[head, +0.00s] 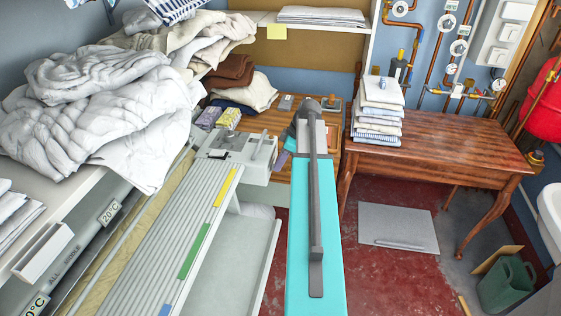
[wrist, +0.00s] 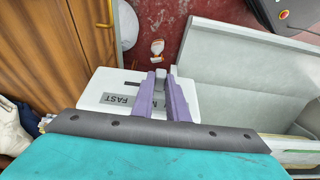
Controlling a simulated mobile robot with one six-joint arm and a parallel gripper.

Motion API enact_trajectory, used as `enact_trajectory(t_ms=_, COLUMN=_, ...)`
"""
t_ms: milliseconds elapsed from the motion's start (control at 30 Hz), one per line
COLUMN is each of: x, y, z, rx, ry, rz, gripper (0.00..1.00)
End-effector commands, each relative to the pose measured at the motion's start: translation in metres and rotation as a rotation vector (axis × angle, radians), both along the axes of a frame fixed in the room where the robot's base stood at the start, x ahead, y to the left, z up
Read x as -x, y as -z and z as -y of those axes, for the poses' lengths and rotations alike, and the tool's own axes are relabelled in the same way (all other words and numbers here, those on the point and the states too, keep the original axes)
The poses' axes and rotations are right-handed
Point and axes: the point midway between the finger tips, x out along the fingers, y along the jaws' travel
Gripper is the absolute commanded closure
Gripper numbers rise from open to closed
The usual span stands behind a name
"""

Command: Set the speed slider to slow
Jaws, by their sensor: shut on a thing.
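The ironer's pale control box (head: 252,172) stands at the end of the ribbed bed in the head view. In the head view my gripper (head: 281,158) shows only partly, beside the box, behind my teal arm.
A heap of white linen (head: 95,105) lies left of the ironer. Small boxes (head: 228,118) stand behind the control box. A wooden table (head: 440,155) with folded cloths (head: 380,110) is at the right.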

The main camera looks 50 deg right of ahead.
Motion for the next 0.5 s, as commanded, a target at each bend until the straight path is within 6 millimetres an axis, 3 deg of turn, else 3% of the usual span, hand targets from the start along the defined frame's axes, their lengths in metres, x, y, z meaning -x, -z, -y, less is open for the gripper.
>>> enact_trajectory(t_ms=167, x=0.008, y=0.000, z=-0.013, rx=0.000, ry=-0.001, rz=0.000, gripper=1.00)
enact_trajectory(t_ms=500, x=0.010, y=0.000, z=-0.017, rx=-0.005, ry=-0.003, rz=-0.002, gripper=1.00)
